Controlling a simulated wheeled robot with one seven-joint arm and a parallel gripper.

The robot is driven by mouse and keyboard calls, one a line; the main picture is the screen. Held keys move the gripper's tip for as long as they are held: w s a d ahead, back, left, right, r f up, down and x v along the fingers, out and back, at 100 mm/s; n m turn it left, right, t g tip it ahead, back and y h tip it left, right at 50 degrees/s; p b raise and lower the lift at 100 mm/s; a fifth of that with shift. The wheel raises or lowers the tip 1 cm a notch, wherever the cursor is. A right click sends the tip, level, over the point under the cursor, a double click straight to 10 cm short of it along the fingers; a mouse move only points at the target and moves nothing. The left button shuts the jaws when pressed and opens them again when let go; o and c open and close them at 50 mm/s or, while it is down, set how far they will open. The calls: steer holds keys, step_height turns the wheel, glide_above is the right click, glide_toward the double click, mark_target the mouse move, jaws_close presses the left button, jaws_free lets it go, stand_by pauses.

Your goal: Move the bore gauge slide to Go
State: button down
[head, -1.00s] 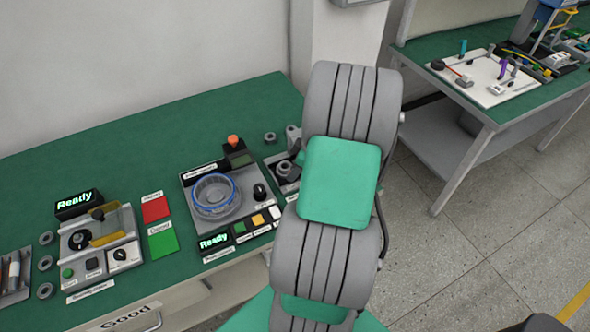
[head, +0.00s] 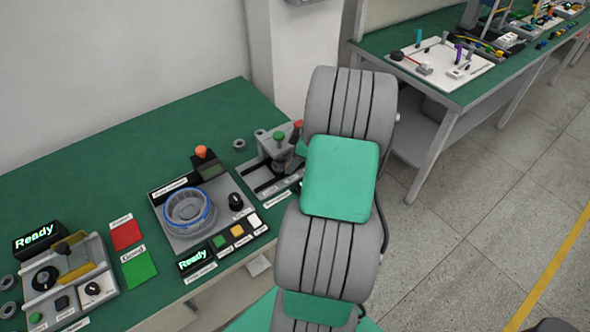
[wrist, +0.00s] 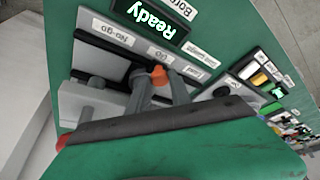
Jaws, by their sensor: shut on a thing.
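The bore gauge (wrist: 118,62) fills the upper left of the wrist view, with a row of labels: "No-go" (wrist: 112,33), "Go" (wrist: 160,55) and one more to the right. A small orange part (wrist: 158,76), seemingly the slide's knob, shows just below the "Go" label. My gripper (wrist: 158,92) is shut on it, with a grey finger on each side. The lower part of the slide is hidden by my gripper's body. In the head view the bore gauge (head: 262,172) stands at the bench's right end; my arm hides its right side and my gripper.
A lit "Ready" display (wrist: 150,20) stands beside the gauge in the wrist view. Left of the gauge in the head view are a fixture with a blue-rimmed ring (head: 188,208), coloured buttons (head: 238,231), and red (head: 126,234) and green (head: 138,268) pads. The bench's back is clear.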

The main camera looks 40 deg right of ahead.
steer(key=shift+a, duration=0.15)
steer(key=c, duration=1.2)
jaws_free()
